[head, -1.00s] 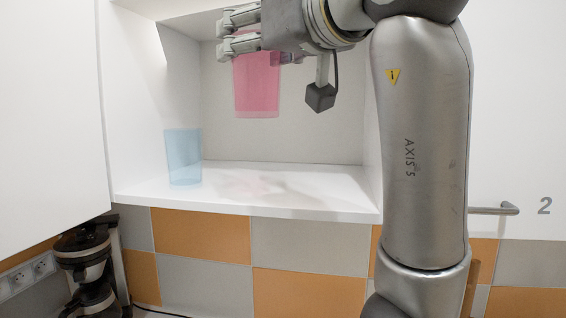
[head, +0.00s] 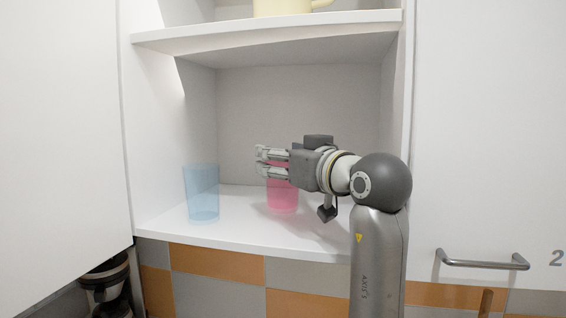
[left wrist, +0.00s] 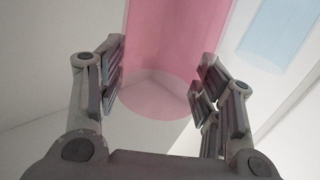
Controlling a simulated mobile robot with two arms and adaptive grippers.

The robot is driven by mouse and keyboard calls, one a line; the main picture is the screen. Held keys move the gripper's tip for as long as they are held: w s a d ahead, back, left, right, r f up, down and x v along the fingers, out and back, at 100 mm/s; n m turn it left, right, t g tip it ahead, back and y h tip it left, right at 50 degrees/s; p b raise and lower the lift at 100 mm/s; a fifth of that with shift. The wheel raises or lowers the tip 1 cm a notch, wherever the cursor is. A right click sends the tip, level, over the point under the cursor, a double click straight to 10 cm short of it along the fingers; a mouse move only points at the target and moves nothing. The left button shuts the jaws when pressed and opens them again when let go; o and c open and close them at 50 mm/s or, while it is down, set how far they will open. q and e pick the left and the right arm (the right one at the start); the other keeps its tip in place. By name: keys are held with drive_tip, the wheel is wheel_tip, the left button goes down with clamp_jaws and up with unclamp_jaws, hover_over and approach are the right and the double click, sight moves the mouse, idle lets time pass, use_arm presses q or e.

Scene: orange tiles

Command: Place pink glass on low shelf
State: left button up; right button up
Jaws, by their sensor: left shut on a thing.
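The pink glass (head: 283,200) is upright over the low shelf (head: 250,236), its base at or very near the surface; I cannot tell if it touches. My left gripper (head: 262,161) reaches in from the right and is shut on the glass near its upper part. In the left wrist view, the two fingers (left wrist: 160,80) flank the pink glass (left wrist: 165,45). The fingers and wrist hide part of the glass in the head view. My right gripper is not in view.
A translucent blue glass (head: 202,195) stands on the low shelf to the left. An upper shelf (head: 275,36) holds a yellow vessel (head: 283,7). Cabinet doors (head: 60,130) flank the niche; the right one has a metal handle (head: 482,262). Bare shelf lies between the glasses.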

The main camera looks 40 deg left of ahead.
use_arm(q)
drive_tip(key=shift+s+f+p, duration=0.1)
drive_tip(key=shift+f+p, duration=0.25)
drive_tip(key=shift+f, duration=0.55)
drive_tip(key=shift+f, duration=0.15)
drive_tip(key=o, duration=1.2)
drive_tip(key=shift+c, duration=0.2)
